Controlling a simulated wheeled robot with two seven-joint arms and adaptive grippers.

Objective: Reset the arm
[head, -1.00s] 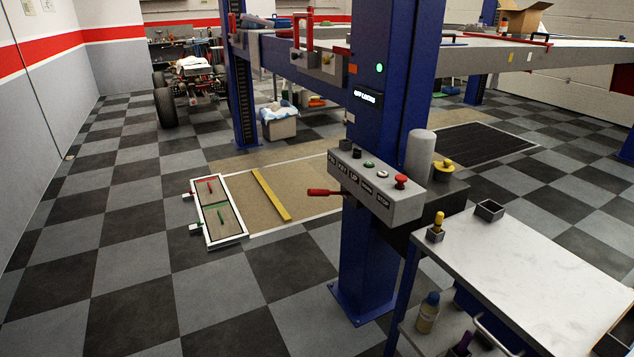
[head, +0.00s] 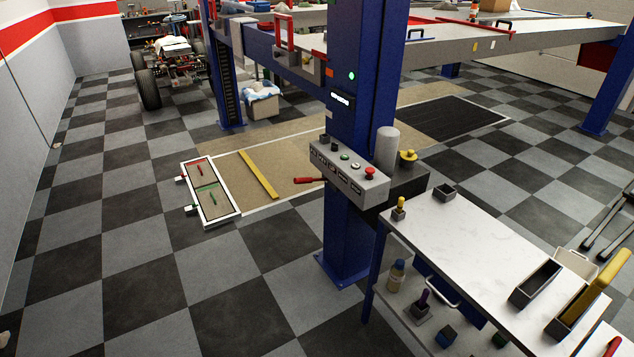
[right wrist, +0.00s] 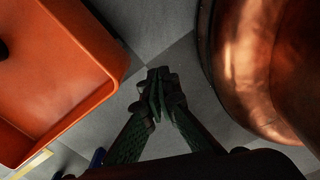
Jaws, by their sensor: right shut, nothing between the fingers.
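My right gripper (right wrist: 158,95) shows in the right wrist view, its two dark green fingers pressed together with nothing between them. It hangs over the grey checkered floor. An orange tray-like bin (right wrist: 60,60) is to its left, and a rounded copper-coloured surface (right wrist: 245,60) is to its right; the gripper appears apart from both. Neither gripper shows in the head view, and my left gripper is not seen at all.
A blue lift post (head: 352,220) carries a grey control box (head: 350,172) with buttons and a red lever. A white-topped workbench (head: 470,245) with black bins (head: 537,283) stands at the right. A white-framed panel (head: 210,192) lies on the floor. Open floor (head: 150,270) is at front left.

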